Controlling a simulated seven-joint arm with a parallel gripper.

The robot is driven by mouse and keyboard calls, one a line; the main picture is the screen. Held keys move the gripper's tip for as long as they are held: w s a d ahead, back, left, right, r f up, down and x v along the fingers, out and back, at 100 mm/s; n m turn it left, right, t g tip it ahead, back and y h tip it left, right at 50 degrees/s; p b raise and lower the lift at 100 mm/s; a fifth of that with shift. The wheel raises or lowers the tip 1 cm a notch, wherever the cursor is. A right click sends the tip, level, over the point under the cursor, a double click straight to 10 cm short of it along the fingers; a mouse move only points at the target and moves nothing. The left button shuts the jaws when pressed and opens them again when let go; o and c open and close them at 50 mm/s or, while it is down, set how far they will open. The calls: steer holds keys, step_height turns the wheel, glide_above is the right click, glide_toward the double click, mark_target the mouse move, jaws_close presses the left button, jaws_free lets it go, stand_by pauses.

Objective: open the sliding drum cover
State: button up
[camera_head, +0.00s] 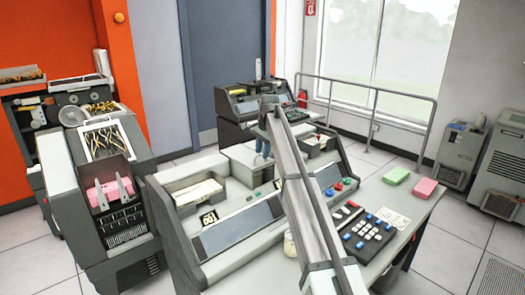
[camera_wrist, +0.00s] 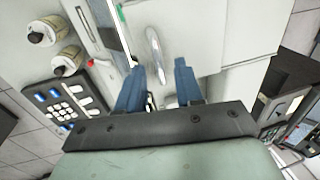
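The drum cover appears to be the pale grey housing in the middle of the desk machine (camera_head: 240,165), partly hidden by my gripper and arm. In the wrist view its light panel (camera_wrist: 195,35) carries a shiny metal handle (camera_wrist: 154,42). My gripper (camera_head: 262,154) is over this housing, with its blue fingers pointing down.
A card hopper (camera_head: 195,190) is left of the housing and another tray (camera_head: 318,143) is right of it. A keypad (camera_head: 368,235) and green and pink card stacks (camera_head: 396,176) (camera_head: 425,187) occupy the desk's right side. A beige jar (camera_head: 290,243) stands near the front.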

steer(key=shift+c, duration=0.2)
jaws_close()
stand_by(1.1)
